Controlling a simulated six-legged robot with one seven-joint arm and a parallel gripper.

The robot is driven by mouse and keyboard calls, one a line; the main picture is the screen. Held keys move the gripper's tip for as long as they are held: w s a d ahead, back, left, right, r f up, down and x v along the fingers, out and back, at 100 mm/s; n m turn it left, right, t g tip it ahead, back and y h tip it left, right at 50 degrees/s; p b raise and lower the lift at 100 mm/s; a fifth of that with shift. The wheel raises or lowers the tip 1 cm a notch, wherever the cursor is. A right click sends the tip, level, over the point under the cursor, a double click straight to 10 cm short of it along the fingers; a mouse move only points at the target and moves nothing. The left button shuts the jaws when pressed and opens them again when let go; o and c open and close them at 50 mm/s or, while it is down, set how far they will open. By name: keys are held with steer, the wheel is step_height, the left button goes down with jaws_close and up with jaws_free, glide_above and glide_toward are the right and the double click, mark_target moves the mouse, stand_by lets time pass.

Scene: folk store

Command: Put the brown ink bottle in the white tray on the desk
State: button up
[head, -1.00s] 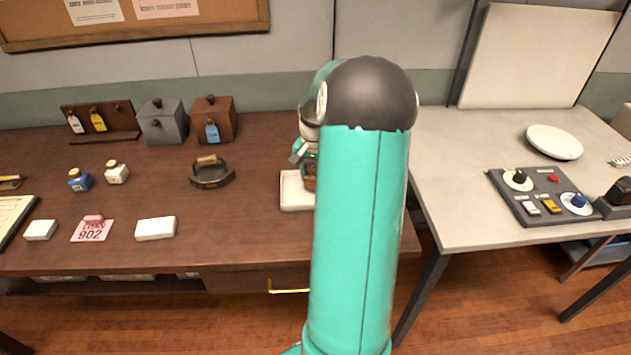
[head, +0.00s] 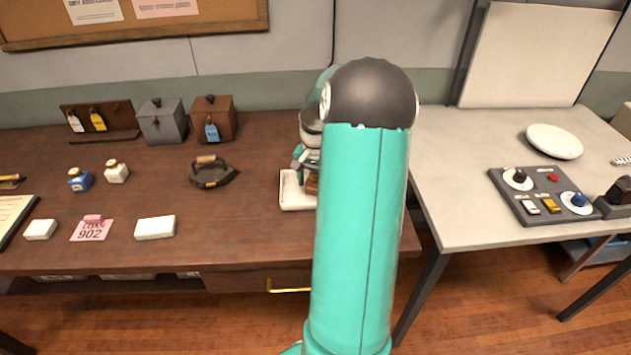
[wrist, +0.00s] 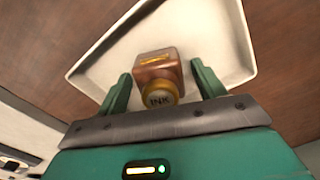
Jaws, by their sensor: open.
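The brown ink bottle (wrist: 158,72) is in the white tray (wrist: 95,62), with its cap marked INK toward my wrist camera. In the wrist view my gripper (wrist: 160,88) is open, with one finger on each side of the bottle and a gap on both sides. In the head view the tray (head: 291,190) is at the right end of the brown desk. Part of the bottle (head: 312,184) shows beside my gripper (head: 303,160), and my own arm hides the rest of the tray.
Left on the desk (head: 250,235) are a blue ink bottle (head: 80,180), a white ink bottle (head: 116,172), a dark iron-like object (head: 211,174) and white blocks (head: 155,227). Two boxes (head: 213,118) stand at the back. A grey table (head: 450,215) with a control panel is to the right.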

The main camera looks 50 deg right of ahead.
mark_target(316, 174)
step_height(316, 174, up, 12)
steer(key=shift+r, duration=0.1)
steer(key=w+a+r+n+t+h, duration=0.1)
steer(key=a+r+n, duration=0.3)
steer(key=a, duration=0.9)
steer(key=w+a+r+n+t+h, duration=0.1)
steer(key=a+r+n, duration=0.3)
steer(key=a, duration=0.8)
steer(key=s+a+n+t+y, duration=0.1)
steer(key=s+a+n, duration=0.2)
steer(key=s+a, duration=0.2)
steer(key=s+a+n+t+y, duration=0.1)
steer(key=s+a, duration=0.4)
steer(key=a, duration=0.7)
steer(key=shift+n+t, duration=0.8)
steer(key=shift+n, duration=0.4)
steer(key=shift+s, duration=0.15)
